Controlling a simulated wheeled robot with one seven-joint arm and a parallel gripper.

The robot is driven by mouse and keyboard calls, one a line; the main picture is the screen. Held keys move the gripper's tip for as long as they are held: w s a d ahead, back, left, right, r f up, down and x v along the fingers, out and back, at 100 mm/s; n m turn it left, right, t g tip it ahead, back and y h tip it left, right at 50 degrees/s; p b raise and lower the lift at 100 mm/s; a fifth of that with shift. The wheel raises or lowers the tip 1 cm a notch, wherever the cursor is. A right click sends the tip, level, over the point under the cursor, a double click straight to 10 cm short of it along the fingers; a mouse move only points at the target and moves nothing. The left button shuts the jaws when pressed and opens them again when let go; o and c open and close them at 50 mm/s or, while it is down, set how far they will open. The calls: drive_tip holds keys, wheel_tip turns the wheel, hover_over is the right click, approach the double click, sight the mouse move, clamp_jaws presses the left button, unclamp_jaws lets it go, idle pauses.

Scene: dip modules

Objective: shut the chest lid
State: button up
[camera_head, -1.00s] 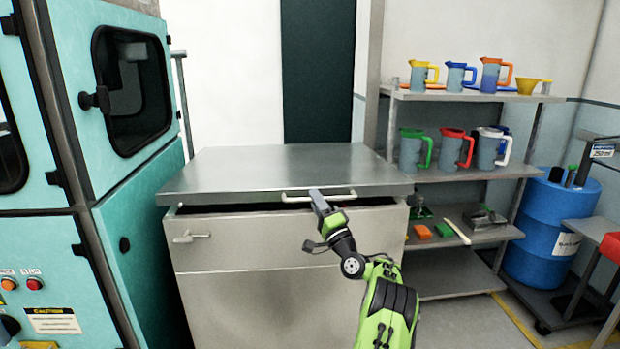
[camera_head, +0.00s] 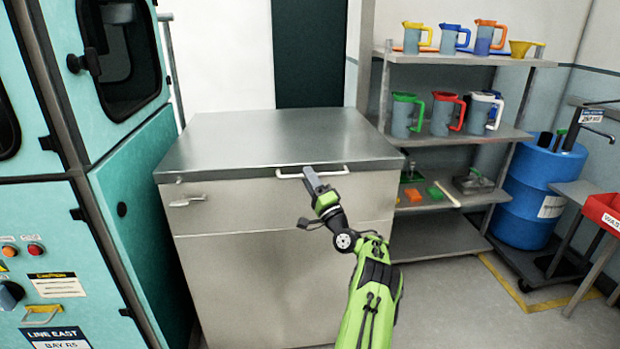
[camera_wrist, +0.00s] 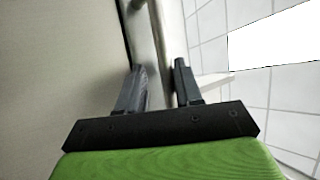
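The chest (camera_head: 250,270) is a grey metal box with a flat lid (camera_head: 265,135) on top. The lid lies level on the body, and no dark gap shows along its front edge. A pale bar handle (camera_head: 335,172) sits at the front of the lid. My gripper (camera_head: 310,175) is at this handle, in front of the chest. In the wrist view my gripper (camera_wrist: 160,80) has its fingers apart, with a metal bar running up between and past them. I cannot tell whether the fingers touch the bar.
A teal machine (camera_head: 130,210) stands close on the left. A shelf (camera_head: 460,140) with several coloured jugs is on the right, beside a blue drum (camera_head: 535,195) and a red bin (camera_head: 605,213). Open floor (camera_head: 450,315) lies at front right.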

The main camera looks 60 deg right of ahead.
drive_tip(key=v, duration=1.5)
drive_tip(key=shift+s+f+p, duration=0.25)
drive_tip(key=shift+s+p, duration=0.05)
drive_tip(key=shift+p, duration=0.1)
drive_tip(key=shift+a, duration=0.1)
